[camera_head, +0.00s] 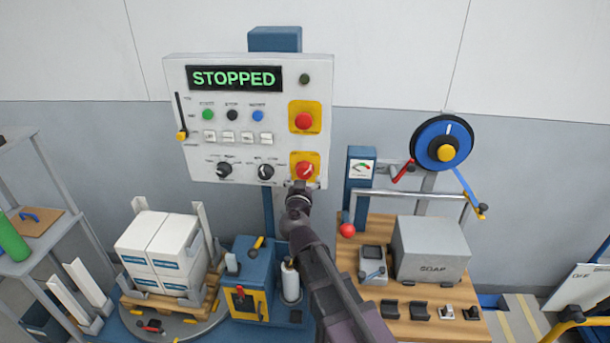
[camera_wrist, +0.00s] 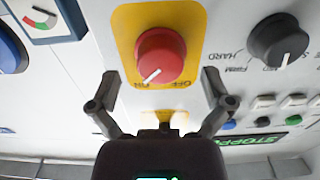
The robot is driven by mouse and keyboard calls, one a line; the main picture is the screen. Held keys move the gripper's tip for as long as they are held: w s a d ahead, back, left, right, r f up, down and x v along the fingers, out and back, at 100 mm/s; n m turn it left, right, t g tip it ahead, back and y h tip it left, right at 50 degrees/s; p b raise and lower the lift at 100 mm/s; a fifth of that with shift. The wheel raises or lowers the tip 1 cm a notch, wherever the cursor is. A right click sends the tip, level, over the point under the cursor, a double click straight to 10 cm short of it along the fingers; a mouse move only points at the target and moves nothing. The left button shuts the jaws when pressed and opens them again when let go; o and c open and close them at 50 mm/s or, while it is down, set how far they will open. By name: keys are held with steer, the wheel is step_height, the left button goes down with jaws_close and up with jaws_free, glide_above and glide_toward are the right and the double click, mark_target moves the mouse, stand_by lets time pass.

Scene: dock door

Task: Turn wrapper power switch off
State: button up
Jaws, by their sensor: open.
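The wrapper power switch (camera_head: 304,168) is a red rotary knob on a yellow plate at the lower right of the white control panel (camera_head: 180,160). In the wrist view, which looks upside down, the red knob (camera_wrist: 161,55) is large. Its white pointer line aims at the lower-left label, which reads ON; the OFF label is to its right. My gripper (camera_head: 300,188) is just below the switch in the head view. In the wrist view my gripper (camera_wrist: 161,90) is open, with fingers spread either side of the plate, apart from the knob.
The display (camera_head: 234,78) reads STOPPED. A red button (camera_head: 304,121) on yellow sits above the switch. A black dial (camera_head: 266,172) is close to its left. A gauge post (camera_head: 360,180) and red-ended bar (camera_head: 347,230) stand right of my arm. Boxes (camera_head: 150,240) sit lower left.

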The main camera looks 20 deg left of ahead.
steer(key=shift+x, duration=1.05)
steer(key=c, duration=1.1)
